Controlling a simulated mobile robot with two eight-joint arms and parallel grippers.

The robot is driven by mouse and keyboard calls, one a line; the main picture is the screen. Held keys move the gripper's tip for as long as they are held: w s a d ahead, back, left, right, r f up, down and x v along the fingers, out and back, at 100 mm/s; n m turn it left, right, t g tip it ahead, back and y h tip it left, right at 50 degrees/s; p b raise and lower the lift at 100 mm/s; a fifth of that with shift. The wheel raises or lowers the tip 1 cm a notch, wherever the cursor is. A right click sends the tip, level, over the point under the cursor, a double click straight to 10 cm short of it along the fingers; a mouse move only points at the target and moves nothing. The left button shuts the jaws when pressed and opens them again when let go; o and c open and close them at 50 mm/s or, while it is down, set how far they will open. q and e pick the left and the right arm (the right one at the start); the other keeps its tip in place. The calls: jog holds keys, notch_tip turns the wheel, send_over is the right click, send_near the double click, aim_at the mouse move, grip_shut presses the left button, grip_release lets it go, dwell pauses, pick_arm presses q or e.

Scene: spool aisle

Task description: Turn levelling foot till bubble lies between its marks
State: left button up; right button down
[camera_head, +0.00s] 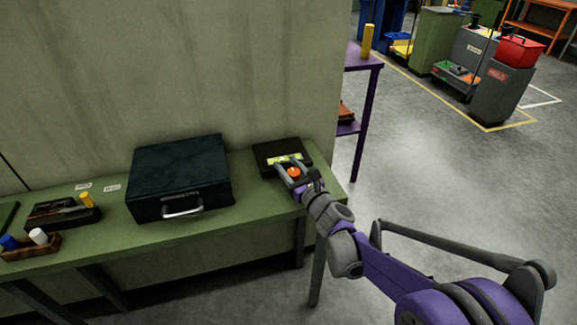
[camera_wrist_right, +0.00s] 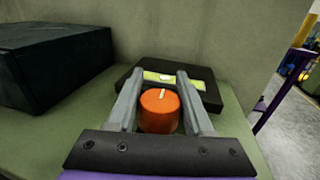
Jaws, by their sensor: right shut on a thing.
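The levelling foot is an orange round knob (camera_head: 294,172) at the front of a flat dark block (camera_head: 268,150) on the green bench. In the right wrist view the knob (camera_wrist_right: 159,112) has a white line on top, pointing roughly away from me. My right gripper (camera_head: 295,169) is shut on the knob, one finger on each side. Behind it, a yellow-green level vial (camera_wrist_right: 165,76) is set in the block. A pale bubble shows near the vial's middle; the marks are too small to tell. My left gripper is not in view.
A dark case (camera_head: 180,178) with a metal handle stands left of the block on the green bench (camera_head: 125,228). A purple table (camera_head: 362,62) with a yellow cylinder (camera_head: 367,40) stands beyond the wall's end.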

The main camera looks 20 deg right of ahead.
jog(key=shift+y, duration=0.3)
jog(key=n+g+y, duration=0.1)
jog(key=n+y, duration=0.1)
jog(key=shift+a+y, duration=0.15)
jog(key=shift+y, duration=0.15)
jog(key=n+y, duration=0.1)
jog(key=n+g+y, duration=0.1)
jog(key=g+y, duration=0.1)
jog(key=shift+s+a+n, duration=0.25)
jog(key=shift+a+n, duration=0.05)
jog(key=shift+n, duration=0.1)
jog(key=n+g+y, duration=0.2)
jog(key=g+y, duration=0.1)
jog(key=n+g+y, duration=0.1)
jog(key=shift+s+a, duration=0.3)
jog(key=shift+a, duration=0.05)
jog(key=shift+s+a+n+g+y+p, duration=0.15)
jog(key=shift+n+g+y, duration=0.3)
jog(key=shift+n+g, duration=0.35)
jog(key=shift+s+n+g+y+p, duration=0.1)
jog(key=shift+s+n+g+y, duration=0.1)
jog(key=shift+n+g+y, duration=0.6)
jog(key=shift+s+a+n+g+y+p, duration=0.15)
jog(key=shift+n+g, duration=0.35)
jog(key=shift+g, duration=0.9)
jog(key=shift+c, duration=1.5)
grip_release()
